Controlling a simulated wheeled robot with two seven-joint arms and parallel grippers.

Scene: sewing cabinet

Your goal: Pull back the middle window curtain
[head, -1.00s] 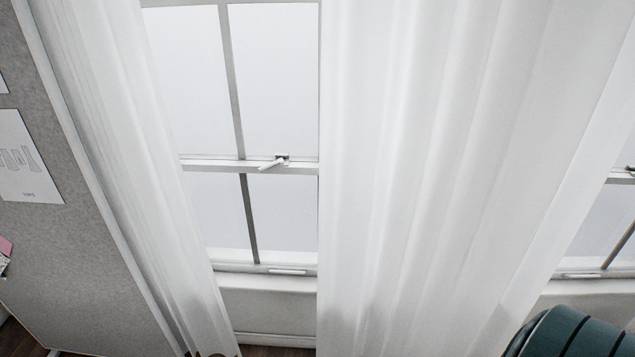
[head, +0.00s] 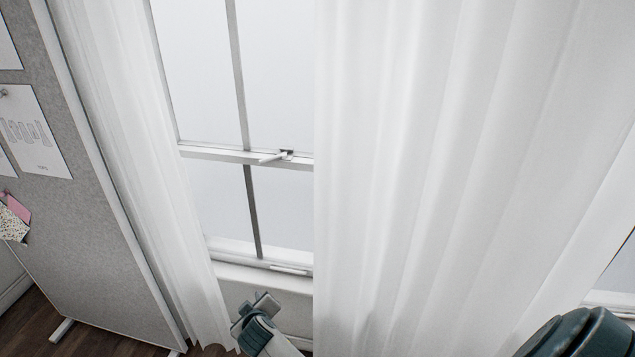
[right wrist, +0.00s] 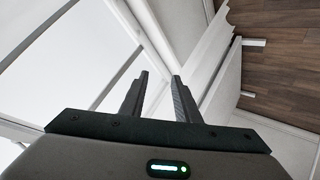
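A wide sheer white curtain (head: 430,170), the middle one, hangs in long folds over the centre and right of the head view. Its left edge hangs beside a bare window pane (head: 280,90). My right gripper (head: 256,308) shows low in the head view, just left of that edge and below the sill. Its arm appears to run behind the curtain edge, though the join is hidden. In the right wrist view the two fingers (right wrist: 160,77) are apart with nothing between them. My left gripper is out of view.
A narrower white curtain (head: 125,160) hangs at the left, beside a grey pinboard (head: 95,230) standing on feet. A window latch (head: 280,156) sticks out from the crossbar. Wooden floor (head: 85,325) shows at lower left.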

